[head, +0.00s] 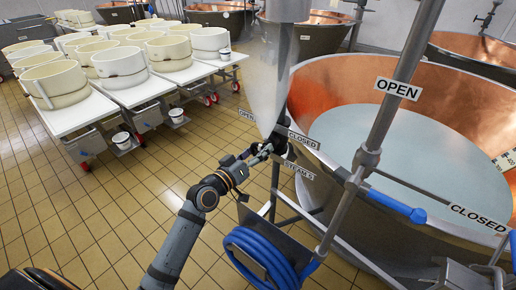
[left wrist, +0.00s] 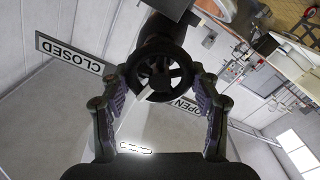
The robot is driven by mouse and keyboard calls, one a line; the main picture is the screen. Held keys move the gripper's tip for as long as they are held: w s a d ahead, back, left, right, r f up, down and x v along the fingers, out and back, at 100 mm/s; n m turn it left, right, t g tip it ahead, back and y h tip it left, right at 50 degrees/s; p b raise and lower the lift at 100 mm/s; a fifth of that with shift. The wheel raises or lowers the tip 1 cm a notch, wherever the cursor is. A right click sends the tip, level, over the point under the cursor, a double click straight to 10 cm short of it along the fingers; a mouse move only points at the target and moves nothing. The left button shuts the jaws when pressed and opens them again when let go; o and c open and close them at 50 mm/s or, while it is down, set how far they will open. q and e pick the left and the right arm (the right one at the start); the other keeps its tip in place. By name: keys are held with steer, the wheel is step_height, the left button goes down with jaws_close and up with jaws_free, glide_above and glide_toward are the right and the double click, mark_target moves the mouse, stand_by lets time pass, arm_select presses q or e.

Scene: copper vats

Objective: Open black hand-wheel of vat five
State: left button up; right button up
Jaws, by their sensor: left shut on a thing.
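The black hand-wheel (left wrist: 158,68) fills the middle of the left wrist view, a spoked ring on a dark valve stem. My left gripper (left wrist: 161,80) has one finger on each side of its rim and is shut on it. In the head view the left gripper (head: 267,150) reaches the small dark hand-wheel (head: 279,139), which is partly hidden behind it. A CLOSED sign (head: 303,140), an OPEN sign (head: 247,116) and a "STEAM 5" label (head: 299,171) are close around the wheel. My right gripper is in neither view.
The large copper vat (head: 440,100) stands at right, with grey pipes and a blue-handled lever (head: 398,206) in front. A coiled blue hose (head: 262,258) hangs below the wheel. White tables with cheese moulds (head: 120,66) stand at left. The tiled floor between is clear.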

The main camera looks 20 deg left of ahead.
arm_select(q)
steer(key=n+p, duration=0.1)
steer(key=n, duration=0.2)
steer(key=shift+a+n, duration=0.1)
steer(key=shift+n, duration=0.3)
steer(key=shift+f+n+p, duration=0.15)
steer(key=shift+n+p, duration=0.5)
steer(key=shift+n, duration=1.05)
steer(key=o, duration=1.1)
steer(key=shift+o, duration=0.2)
steer(key=v, duration=0.7)
steer(key=shift+s, duration=0.2)
